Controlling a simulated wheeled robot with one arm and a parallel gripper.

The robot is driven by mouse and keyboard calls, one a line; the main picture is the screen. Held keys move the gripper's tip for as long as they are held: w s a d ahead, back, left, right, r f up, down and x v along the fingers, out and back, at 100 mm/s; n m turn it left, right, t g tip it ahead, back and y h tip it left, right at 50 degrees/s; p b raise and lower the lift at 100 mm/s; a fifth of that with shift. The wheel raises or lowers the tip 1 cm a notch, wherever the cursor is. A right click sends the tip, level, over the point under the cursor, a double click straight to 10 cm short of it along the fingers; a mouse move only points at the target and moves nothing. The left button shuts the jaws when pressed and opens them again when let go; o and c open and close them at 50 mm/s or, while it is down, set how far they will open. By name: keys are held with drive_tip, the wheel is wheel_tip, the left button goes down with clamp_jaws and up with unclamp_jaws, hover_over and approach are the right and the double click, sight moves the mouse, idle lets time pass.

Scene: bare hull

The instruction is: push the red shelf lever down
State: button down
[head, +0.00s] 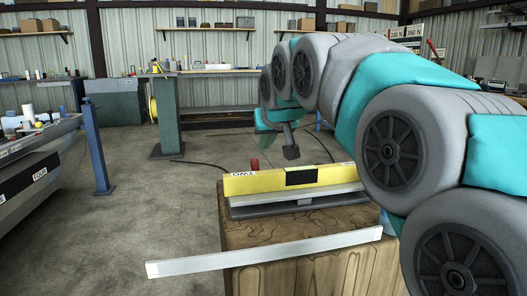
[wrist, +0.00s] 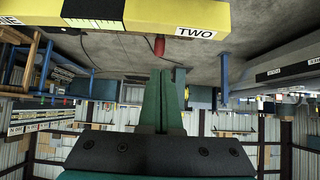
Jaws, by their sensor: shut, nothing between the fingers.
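A small red handle (head: 254,165) stands up behind the yellow beam, near its left end, in the head view. It also shows in the wrist view (wrist: 158,45), beside the beam's edge near the label TWO. A second red-tipped lever (head: 432,48) shows at the upper right of the head view, by the shelf with force labels. I cannot tell for sure which is the shelf lever. My gripper (head: 291,153) is shut and empty, above and behind the yellow beam, right of the small red handle and apart from it. Its shut fingers (wrist: 168,74) show in the wrist view.
A pale metal bar (head: 200,264) crosses the front. A blue post (head: 97,150) and a cluttered bench stand left. A green post (head: 166,120) stands behind. Floor between is clear.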

sight(255, 165)
drive_tip(key=b+x, duration=0.1)
drive_tip(key=x, duration=1.2)
drive_tip(key=shift+s+b, duration=0.1)
drive_tip(key=shift+b, duration=0.25)
